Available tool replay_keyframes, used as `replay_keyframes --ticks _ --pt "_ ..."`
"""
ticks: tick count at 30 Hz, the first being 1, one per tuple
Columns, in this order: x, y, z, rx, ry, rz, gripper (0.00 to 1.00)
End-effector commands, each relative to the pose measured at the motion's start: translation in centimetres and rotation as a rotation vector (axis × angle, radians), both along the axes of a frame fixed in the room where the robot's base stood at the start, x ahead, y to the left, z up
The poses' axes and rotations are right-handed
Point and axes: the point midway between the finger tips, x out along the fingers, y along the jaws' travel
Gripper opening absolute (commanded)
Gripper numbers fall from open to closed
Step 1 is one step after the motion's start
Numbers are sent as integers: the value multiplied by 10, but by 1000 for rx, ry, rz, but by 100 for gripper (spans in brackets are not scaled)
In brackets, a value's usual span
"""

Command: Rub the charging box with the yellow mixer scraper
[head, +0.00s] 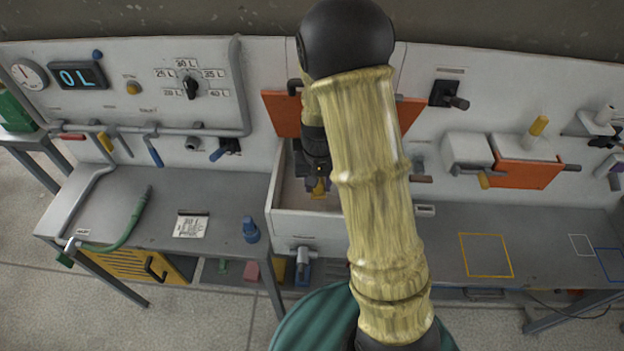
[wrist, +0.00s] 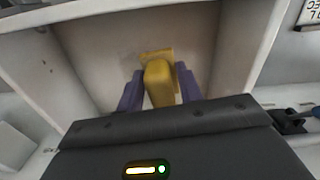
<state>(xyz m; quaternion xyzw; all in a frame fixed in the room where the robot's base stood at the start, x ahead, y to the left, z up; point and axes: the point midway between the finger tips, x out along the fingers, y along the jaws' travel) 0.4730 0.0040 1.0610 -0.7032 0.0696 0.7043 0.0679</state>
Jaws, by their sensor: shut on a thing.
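My gripper (head: 318,180) is shut on the yellow mixer scraper (head: 319,190), inside the open white charging box (head: 305,227) at the middle of the panel. In the wrist view the purple fingers (wrist: 160,88) stand on either side of the scraper's thick yellow handle (wrist: 159,84). Its flat yellow end (wrist: 157,55) lies beyond the fingertips, close against the pale inner face of the box (wrist: 95,58). I cannot tell whether it touches. My arm hides the right part of the box in the head view.
An orange flap (head: 281,113) is above the box. A blue bottle (head: 250,229) and a paper card (head: 191,224) are on the grey bench to the left. The right bench has a bare yellow-outlined square (head: 487,256). Levers and a second orange panel (head: 527,173) project from the wall at right.

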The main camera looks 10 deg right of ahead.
Motion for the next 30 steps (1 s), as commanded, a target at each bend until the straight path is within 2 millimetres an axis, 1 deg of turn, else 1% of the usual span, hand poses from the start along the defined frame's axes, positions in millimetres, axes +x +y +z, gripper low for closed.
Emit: replay_keyframes --ticks 1,6,20,26,30 --pt "3 -2 -10 0 0 -14 18" --pt "11 -1 -24 1 0 -44 18" --pt "13 2 -27 2 -1 -46 18" --pt "12 1 -39 2 0 -47 18" --pt "12 1 -53 2 0 -48 18"
